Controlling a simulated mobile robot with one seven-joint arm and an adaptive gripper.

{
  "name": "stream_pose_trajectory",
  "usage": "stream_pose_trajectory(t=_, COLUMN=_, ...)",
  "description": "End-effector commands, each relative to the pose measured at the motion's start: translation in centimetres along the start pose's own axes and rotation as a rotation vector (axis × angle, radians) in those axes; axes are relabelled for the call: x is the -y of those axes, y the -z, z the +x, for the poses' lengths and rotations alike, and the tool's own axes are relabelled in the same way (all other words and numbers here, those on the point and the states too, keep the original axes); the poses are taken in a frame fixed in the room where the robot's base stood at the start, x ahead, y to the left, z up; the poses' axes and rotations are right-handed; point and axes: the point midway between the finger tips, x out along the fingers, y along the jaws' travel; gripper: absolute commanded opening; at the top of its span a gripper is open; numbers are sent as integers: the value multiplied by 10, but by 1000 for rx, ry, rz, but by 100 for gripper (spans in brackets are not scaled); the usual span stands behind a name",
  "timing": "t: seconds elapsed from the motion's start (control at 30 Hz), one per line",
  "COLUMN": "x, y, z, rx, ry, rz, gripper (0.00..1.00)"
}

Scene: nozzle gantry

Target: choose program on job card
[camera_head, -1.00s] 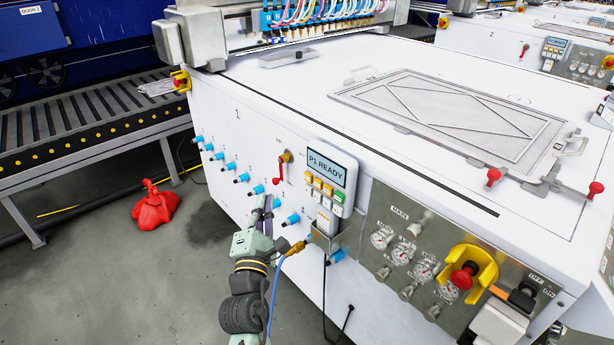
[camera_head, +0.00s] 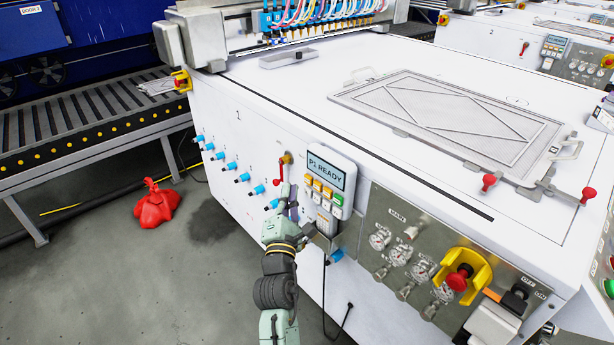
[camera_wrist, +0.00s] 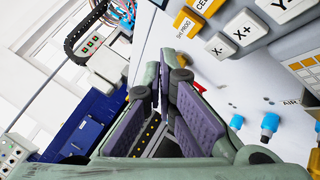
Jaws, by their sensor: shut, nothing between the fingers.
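The control pendant (camera_head: 341,160) hangs on the front of the white machine, its screen (camera_head: 325,175) reading "P1 READY". Orange, white and green keys sit below the screen. My gripper (camera_head: 286,190) is at the pendant's left side, fingers pointing up and apparently shut and empty. In the wrist view my gripper (camera_wrist: 165,82) has its purple-padded fingers close together at the tips. The pendant's keys (camera_wrist: 238,30) show at the upper right there, with a PROG key (camera_wrist: 184,24) and X-, X+ keys, clear of the fingertips. I cannot make out a job card for certain.
A red-handled valve (camera_head: 281,172) is just left of my gripper. Blue fittings (camera_head: 244,177) line the machine front. A gauge panel (camera_head: 405,255) with a red stop button (camera_head: 459,278) stands to the right. A red heap (camera_head: 155,205) lies on the floor.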

Motion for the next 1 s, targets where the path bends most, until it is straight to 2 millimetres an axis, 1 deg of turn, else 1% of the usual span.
stream_pose_trajectory(t=0.1, x=4, y=-5, z=8, rx=-2, ry=0, rz=0, gripper=0)
stream_pose_trajectory(t=0.27, x=8, y=-8, z=12, rx=-2, ry=-1, rz=1, gripper=0)
stream_pose_trajectory(t=1.0, x=9, y=-9, z=13, rx=-1, ry=-1, rz=1, gripper=0)
